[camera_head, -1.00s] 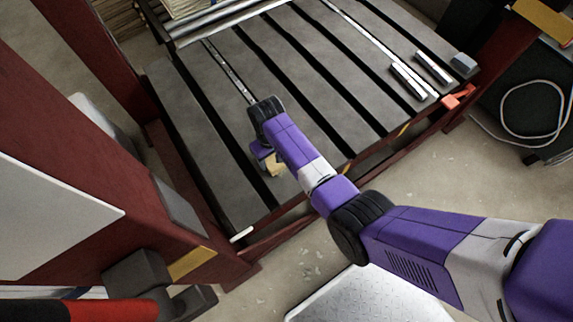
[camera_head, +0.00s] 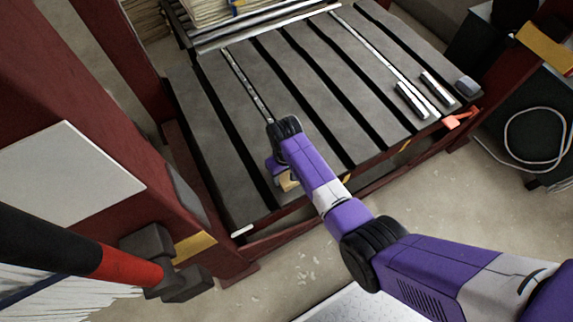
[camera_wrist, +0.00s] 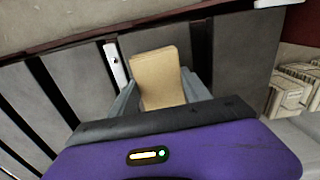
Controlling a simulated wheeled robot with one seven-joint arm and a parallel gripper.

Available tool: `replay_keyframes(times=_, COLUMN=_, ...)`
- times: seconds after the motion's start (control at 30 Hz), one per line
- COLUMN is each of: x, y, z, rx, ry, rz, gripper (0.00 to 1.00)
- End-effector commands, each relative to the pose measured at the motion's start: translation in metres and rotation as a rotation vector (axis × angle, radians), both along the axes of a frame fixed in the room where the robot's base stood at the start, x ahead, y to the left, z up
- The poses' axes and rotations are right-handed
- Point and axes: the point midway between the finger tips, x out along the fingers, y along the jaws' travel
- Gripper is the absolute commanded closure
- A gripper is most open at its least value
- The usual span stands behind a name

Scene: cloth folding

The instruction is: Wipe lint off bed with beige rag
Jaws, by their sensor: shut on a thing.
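The beige rag (camera_wrist: 158,78) looks like a folded block held between the fingers of my gripper (camera_wrist: 162,85) in the wrist view. In the head view the rag (camera_head: 287,182) shows below my purple gripper (camera_head: 281,172), low over the front left part of the slatted grey bed (camera_head: 322,102). I cannot tell whether the rag touches the slats. My gripper is shut on the rag. No lint can be made out clearly; the rag and arm hide part of the bed.
Metal bars (camera_head: 410,101) and a grey block (camera_head: 467,87) lie at the bed's right. A small white piece (camera_head: 242,231) lies at its front left corner. A dark red post (camera_head: 95,110) stands at the left. Stacked material (camera_head: 215,10) is at the back.

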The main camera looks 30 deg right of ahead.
Motion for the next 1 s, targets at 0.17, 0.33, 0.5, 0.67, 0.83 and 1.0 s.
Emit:
replay_keyframes(times=0.17, x=0.002, y=0.0, z=0.022, rx=0.0, ry=-0.001, rz=0.0, gripper=0.82)
replay_keyframes(times=0.33, x=0.004, y=0.001, z=0.037, rx=0.0, ry=-0.001, rz=0.0, gripper=0.82)
replay_keyframes(times=0.5, x=0.005, y=0.001, z=0.049, rx=0.0, ry=-0.001, rz=0.0, gripper=0.82)
replay_keyframes(times=0.67, x=0.006, y=0.001, z=0.05, rx=0.0, ry=-0.001, rz=-0.001, gripper=0.82)
replay_keyframes(times=0.83, x=0.006, y=0.001, z=0.049, rx=0.0, ry=-0.002, rz=0.0, gripper=0.82)
replay_keyframes(times=1.0, x=0.006, y=0.001, z=0.043, rx=0.0, ry=-0.001, rz=0.0, gripper=0.82)
